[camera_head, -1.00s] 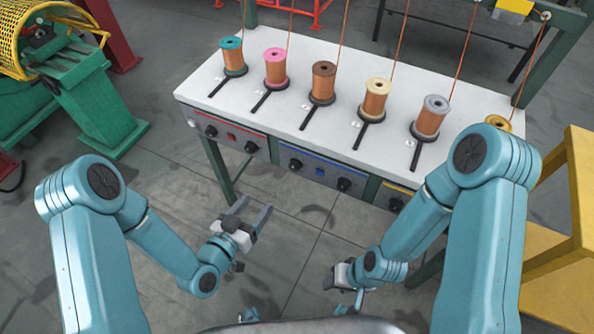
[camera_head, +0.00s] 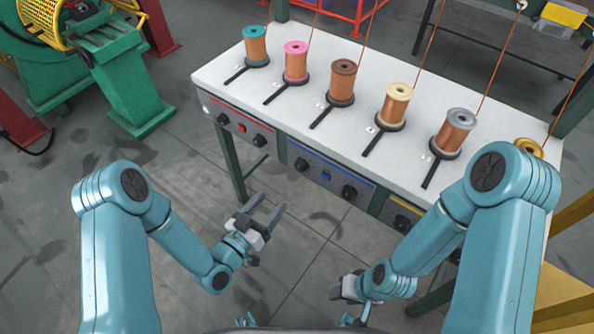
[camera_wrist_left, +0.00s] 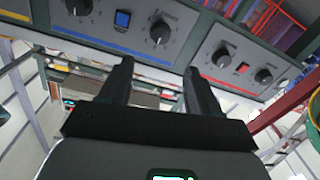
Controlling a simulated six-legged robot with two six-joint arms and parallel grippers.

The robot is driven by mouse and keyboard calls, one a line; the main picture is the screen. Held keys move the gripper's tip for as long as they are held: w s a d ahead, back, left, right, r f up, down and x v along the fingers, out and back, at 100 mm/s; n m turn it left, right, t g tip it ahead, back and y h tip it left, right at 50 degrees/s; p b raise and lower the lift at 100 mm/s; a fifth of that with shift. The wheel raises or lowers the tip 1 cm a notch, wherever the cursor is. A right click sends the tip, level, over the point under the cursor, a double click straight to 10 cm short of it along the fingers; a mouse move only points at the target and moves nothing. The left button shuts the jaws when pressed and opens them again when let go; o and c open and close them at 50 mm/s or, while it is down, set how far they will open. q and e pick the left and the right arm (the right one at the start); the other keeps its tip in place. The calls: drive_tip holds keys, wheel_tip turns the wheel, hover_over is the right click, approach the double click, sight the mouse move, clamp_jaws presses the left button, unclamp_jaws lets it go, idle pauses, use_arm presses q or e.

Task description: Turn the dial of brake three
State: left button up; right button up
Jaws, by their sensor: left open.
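A blue-striped brake panel on the bench front carries a left black dial (camera_head: 301,164), a blue switch and a right black dial (camera_head: 349,192). Its number labels are too small to read. In the left wrist view these appear reversed, with dials at the right (camera_wrist_left: 160,32) and left (camera_wrist_left: 79,6). My left gripper (camera_head: 268,203) is open and empty, in front of and below this panel. Its fingers (camera_wrist_left: 160,66) point toward the panel in the left wrist view, apart from the dials. My right gripper (camera_head: 337,292) is low and partly hidden by its wrist; its jaws are unclear.
A red-striped panel (camera_head: 235,126) lies left and a yellow-striped one (camera_head: 405,217) right. Several copper-wire spools with black levers stand on the white bench top (camera_head: 300,118). A green bench leg (camera_head: 231,163) is left of my left gripper. Open floor lies below the panels.

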sight(298, 168)
use_arm(q)
drive_tip(key=x, duration=1.2)
drive_tip(key=shift+w+d, duration=0.1)
drive_tip(key=shift+w, duration=0.2)
drive_tip(key=c, duration=1)
